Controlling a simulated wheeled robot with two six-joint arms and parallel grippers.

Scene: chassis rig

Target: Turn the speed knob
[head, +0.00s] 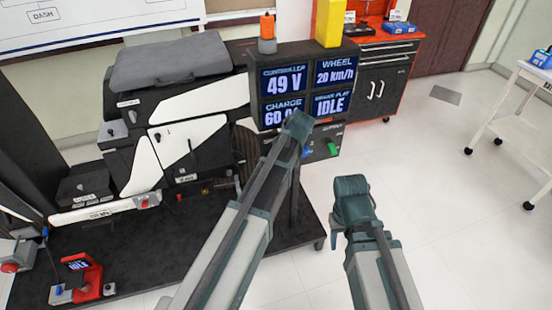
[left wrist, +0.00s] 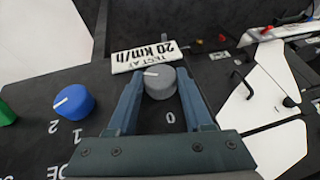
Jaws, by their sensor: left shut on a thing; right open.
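The grey round knob (left wrist: 160,84) with a white pointer line sits on the dark panel, between the two fingers of my left gripper (left wrist: 158,76), which is shut on it. The pointer line points to the left in the left wrist view. A "0" is printed near the knob. In the head view, my left gripper (head: 298,124) is at the lower front of the display box and hides the grey knob. The display (head: 309,88) reads wheel 20 km/h, controller 49 V and IDLE. My right gripper (head: 351,188) is open and empty, away from the panel over the floor.
A blue knob (left wrist: 73,101) and a green knob (left wrist: 6,113) sit beside the grey one. A "TEST AT 20 km/h" label (left wrist: 148,57) stands behind it. The black and white chassis (head: 190,140) fills the left. A white cart (head: 515,120) stands right; the floor between is clear.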

